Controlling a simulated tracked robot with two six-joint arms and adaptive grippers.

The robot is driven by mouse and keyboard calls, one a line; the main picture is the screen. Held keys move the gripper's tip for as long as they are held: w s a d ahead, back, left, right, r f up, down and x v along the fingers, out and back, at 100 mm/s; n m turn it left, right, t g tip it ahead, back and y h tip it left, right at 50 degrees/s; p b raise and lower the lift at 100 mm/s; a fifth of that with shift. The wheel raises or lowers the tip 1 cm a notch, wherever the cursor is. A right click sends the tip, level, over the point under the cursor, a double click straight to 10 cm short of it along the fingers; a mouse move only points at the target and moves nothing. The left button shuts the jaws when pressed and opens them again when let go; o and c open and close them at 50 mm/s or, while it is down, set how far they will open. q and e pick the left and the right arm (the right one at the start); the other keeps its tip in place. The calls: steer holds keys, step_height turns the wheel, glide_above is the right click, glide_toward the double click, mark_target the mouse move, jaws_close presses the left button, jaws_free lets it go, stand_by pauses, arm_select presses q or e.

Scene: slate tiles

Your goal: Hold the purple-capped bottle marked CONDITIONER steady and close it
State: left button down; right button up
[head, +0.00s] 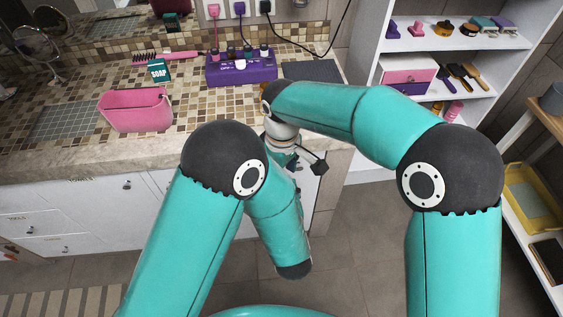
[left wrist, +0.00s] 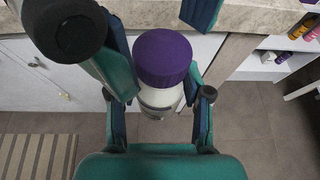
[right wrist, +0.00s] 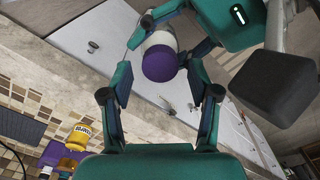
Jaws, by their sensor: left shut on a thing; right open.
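The bottle has a white body (left wrist: 160,97) and a purple cap (left wrist: 162,58) that sits on its top; I cannot tell how tight the cap is. My left gripper (left wrist: 161,104) is shut on the body, one finger on each side. In the right wrist view the purple cap (right wrist: 159,63) faces the camera, with the white body (right wrist: 161,39) behind it. My right gripper (right wrist: 160,88) is open and empty, its fingers spread to either side of the cap with gaps visible. The bottle's label is not readable. In the head view my arms mostly hide the grippers and bottle.
The counter (head: 60,160) edge and white cabinet fronts (head: 95,205) lie close behind the bottle. On the counter are a pink bin (head: 135,110), a purple power box (head: 242,68) and a soap box (head: 159,71). A yellow jar (right wrist: 79,137) shows in the right wrist view. Shelves (head: 450,45) stand right.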

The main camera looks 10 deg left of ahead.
steer(key=shift+f, duration=0.75)
jaws_close()
steer(key=shift+o, duration=0.6)
jaws_free()
steer(key=shift+r, duration=0.1)
step_height(320, 180, up, 12)
steer(key=shift+f, duration=0.2)
